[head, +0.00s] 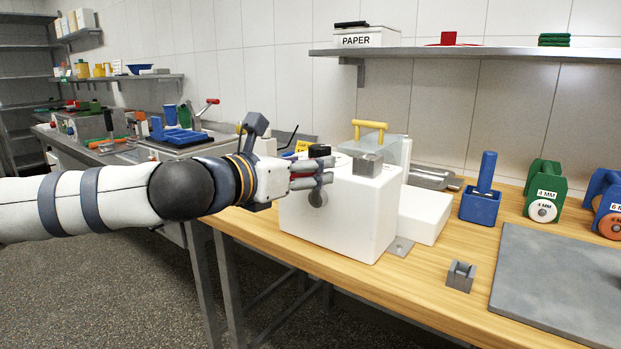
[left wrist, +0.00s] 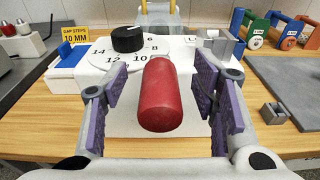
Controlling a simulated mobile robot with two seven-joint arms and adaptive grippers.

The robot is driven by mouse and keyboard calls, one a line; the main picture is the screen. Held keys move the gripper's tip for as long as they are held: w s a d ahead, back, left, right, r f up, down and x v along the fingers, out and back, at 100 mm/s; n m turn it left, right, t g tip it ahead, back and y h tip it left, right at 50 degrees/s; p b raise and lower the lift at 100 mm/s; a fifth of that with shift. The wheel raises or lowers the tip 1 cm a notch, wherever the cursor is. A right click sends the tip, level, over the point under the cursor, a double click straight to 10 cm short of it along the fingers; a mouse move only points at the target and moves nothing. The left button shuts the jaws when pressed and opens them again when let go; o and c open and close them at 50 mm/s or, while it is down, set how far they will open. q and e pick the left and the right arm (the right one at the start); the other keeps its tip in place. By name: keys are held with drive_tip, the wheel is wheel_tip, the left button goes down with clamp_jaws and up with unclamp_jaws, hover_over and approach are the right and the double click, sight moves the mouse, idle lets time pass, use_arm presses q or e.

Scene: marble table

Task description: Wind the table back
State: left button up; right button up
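A white machine (head: 345,215) stands on the wooden bench with a yellow handle (head: 370,128) on top. In the left wrist view its black dial knob (left wrist: 127,39) sits on a white scale with numbers such as 14, 12, 10, 8. A red cylindrical grip (left wrist: 160,95) points towards the wrist camera. My left gripper (head: 325,172) is at the machine's front left; in the left wrist view its purple-padded fingers (left wrist: 160,100) stand open on both sides of the red grip, with gaps. A grey round part (head: 318,198) shows below the fingers. My right gripper is not in view.
A yellow sign (left wrist: 80,35) reads "GAP STEPS 10 MM". Right of the machine are a blue holder (head: 481,205), a small grey block (head: 460,277), green (head: 544,190) and blue spools and a grey slab (head: 560,285). A shelf (head: 470,53) hangs above.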

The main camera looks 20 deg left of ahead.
use_arm(q)
drive_tip(key=shift+f, duration=0.15)
drive_tip(key=f+p+v, duration=0.1)
drive_tip(key=p+v, duration=0.1)
drive_tip(key=v, duration=0.5)
drive_tip(key=shift+r, duration=0.4)
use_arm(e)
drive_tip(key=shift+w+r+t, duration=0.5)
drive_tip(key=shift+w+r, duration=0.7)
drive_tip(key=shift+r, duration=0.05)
